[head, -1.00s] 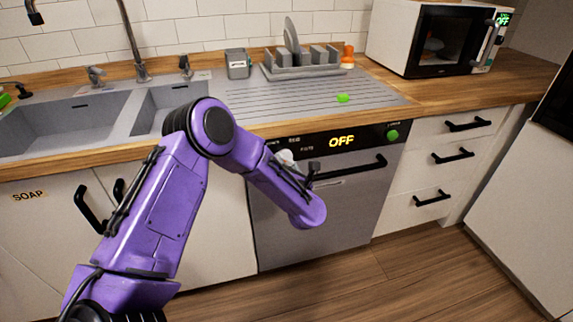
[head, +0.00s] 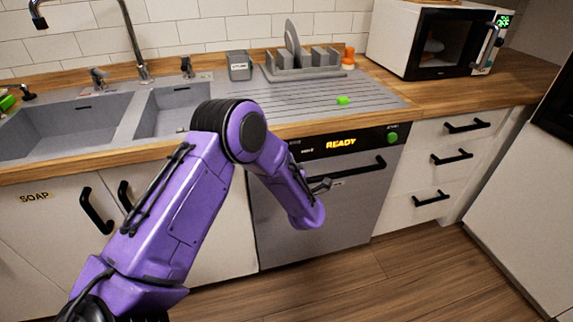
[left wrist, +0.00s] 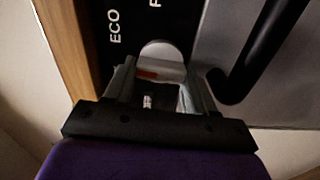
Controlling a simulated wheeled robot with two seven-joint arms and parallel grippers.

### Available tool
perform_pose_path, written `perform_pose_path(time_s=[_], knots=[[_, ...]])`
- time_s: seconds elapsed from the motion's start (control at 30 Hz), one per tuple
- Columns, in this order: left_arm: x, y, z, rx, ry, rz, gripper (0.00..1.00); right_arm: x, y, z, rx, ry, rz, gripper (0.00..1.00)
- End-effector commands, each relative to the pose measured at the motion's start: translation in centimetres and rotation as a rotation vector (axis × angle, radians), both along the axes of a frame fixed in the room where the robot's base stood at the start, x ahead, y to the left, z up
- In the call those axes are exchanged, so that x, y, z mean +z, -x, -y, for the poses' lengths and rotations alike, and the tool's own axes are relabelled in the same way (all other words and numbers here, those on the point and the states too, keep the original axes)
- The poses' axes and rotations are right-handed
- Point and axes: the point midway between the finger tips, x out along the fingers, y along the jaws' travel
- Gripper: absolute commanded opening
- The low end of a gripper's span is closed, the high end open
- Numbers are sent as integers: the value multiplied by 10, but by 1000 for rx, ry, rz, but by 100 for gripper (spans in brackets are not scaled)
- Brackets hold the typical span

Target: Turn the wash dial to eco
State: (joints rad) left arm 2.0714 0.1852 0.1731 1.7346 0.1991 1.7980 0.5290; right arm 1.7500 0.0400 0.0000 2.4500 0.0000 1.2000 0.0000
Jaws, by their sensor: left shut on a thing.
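The dishwasher (head: 347,212) stands under the counter, and its panel display (head: 341,142) reads READY. In the left wrist view, the pale grey wash dial (left wrist: 163,50) sits on the black panel with an orange mark on it. The word ECO (left wrist: 115,27) is printed to its upper left, and part of another label shows at the top. My left gripper (left wrist: 157,88) is shut on the dial, with a finger on either side. In the head view my purple arm hides the dial and the left gripper. My right gripper is not in view.
The black door handle (head: 348,169) runs just below the panel, close to my left gripper in the wrist view (left wrist: 255,55). A green button (head: 391,138) is at the panel's right end. The wooden counter edge (left wrist: 68,45) lies close beside the panel.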

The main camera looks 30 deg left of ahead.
Motion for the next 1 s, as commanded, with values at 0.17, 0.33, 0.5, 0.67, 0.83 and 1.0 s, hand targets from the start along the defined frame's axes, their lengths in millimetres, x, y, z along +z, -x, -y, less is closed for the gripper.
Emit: perform_pose_path(time_s=[0.17,0.33,0.5,0.67,0.83,1.0], knots=[[6,-2,-1,0,-96,-97,25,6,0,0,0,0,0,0],[7,-3,-1,0,-164,-176,25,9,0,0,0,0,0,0],[7,-3,-1,1,-209,-228,25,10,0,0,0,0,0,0],[7,-3,-1,2,-233,-256,25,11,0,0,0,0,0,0],[7,-3,-2,2,-242,-266,25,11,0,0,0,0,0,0],[7,-3,-2,2,-244,-267,25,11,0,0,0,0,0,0]])
